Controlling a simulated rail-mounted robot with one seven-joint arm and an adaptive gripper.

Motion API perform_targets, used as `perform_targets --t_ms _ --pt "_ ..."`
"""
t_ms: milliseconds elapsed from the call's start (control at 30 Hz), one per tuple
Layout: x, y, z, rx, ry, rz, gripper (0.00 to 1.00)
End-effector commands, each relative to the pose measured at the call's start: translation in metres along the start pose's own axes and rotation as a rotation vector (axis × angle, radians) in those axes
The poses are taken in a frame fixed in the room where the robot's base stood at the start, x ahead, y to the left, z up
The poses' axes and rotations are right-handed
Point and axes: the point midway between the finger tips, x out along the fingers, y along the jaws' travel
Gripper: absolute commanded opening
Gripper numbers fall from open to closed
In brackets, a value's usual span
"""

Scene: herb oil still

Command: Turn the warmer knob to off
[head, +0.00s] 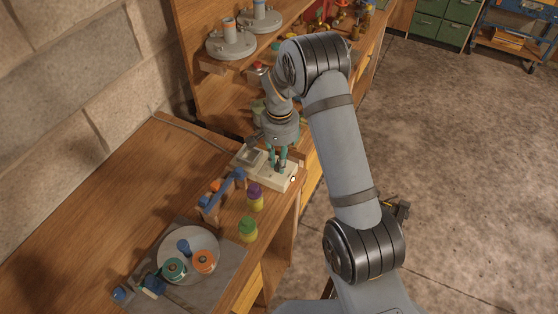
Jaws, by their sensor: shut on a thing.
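The warmer (266,181) is a low cream box on the wooden bench, near its right edge, with a grey square plate (249,155) on its left part. My gripper (279,165) points down over the right part of the warmer, its teal fingers close together at the top face. It is shut on the warmer knob, which is mostly hidden between and behind the fingers. The knob's pointer direction cannot be made out.
A blue-handled rack (222,190), a purple-capped jar (255,197) and a green-capped jar (248,228) stand in front of the warmer. A round grey tray (208,242) with several coloured items lies nearer. Wooden shelving rises behind. The bench's left part is clear.

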Motion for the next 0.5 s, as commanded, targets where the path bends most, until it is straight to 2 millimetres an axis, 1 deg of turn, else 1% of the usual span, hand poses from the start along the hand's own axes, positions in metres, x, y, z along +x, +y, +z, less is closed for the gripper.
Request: perform_targets --t_ms 33,167,500 --pt "-0.0001 0.0000 -0.0001 0.000 0.000 0.000 0.07" --pt "-0.0002 -0.0001 -0.0001 0.000 0.000 0.000 0.00" --pt "0.0001 0.0000 -0.0002 -0.015 0.000 0.000 0.00"
